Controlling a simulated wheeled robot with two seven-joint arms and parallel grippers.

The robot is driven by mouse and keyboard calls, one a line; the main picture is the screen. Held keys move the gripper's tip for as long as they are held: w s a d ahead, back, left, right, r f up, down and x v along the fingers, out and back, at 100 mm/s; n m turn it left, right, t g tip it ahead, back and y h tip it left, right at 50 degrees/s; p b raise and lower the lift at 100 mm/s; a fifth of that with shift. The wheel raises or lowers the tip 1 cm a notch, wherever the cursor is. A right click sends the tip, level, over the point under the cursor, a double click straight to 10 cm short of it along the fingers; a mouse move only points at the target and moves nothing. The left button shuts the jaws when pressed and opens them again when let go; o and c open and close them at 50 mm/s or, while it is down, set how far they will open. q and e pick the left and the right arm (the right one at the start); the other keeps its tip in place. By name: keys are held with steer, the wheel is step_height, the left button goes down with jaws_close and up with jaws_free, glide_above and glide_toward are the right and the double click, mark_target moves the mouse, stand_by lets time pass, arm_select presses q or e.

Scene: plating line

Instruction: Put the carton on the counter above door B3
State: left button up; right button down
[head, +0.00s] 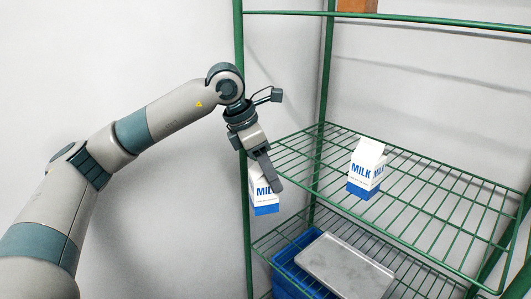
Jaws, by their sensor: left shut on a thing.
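My left gripper (266,172) points down and is shut on a white and blue milk carton (265,197), at the left front post of the green wire rack. The carton hangs roughly upright, and its top is partly hidden by the fingers. A second, like milk carton (366,169) stands on the rack's middle wire shelf, apart from my gripper. No counter and no door marked B3 show in this view. My right gripper is not in view.
The green wire shelf (430,190) has free room around the standing carton. Below it are a grey tray (345,265) and a blue crate (283,262). A brown object (357,5) sits on the top shelf. Green posts stand near my left gripper.

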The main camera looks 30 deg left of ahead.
arm_select(q)
steer(key=s+d+f+m+g+y, duration=0.1)
steer(key=s+d+f+m+g, duration=0.1)
steer(key=s+f+m, duration=0.4)
steer(key=s+d+f+m+g+y, duration=0.1)
steer(key=s+d+f+m+g, duration=0.2)
steer(key=s+f+m, duration=0.4)
steer(key=s+d+f+m+g+y, duration=0.1)
steer(key=s+f+m, duration=0.5)
steer(key=f+m, duration=0.7)
step_height(320, 180, down, 5)
steer(key=shift+s+d+r+m+g, duration=0.1)
steer(key=shift+s+d+m+g, duration=0.25)
steer(key=shift+d+g, duration=0.55)
steer(key=shift+d, duration=0.1)
